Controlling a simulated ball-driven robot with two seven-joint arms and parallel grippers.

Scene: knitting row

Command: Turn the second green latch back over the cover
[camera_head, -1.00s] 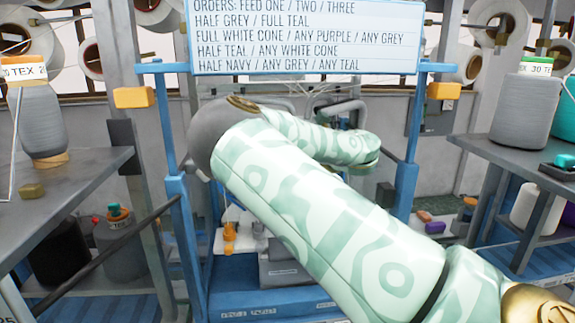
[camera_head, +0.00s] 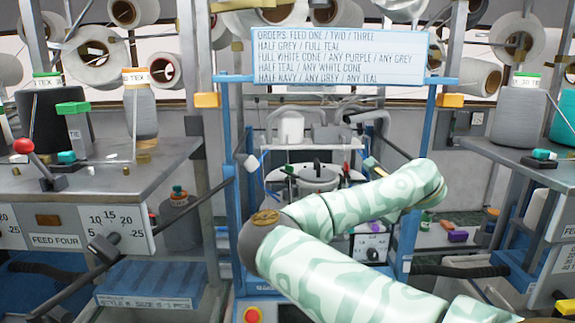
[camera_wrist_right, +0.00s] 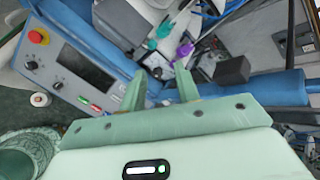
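My right gripper (camera_wrist_right: 160,90) shows in the right wrist view with two pale green fingers apart and nothing visible between them. My left gripper is not in view.
A control panel (camera_wrist_right: 85,65) with a red stop button (camera_wrist_right: 38,37) lies left of the fingers. Blue posts (camera_head: 235,130) flank the machine under the orders board (camera_head: 340,57). Side tables with yarn cones (camera_head: 140,110) stand at left and right.

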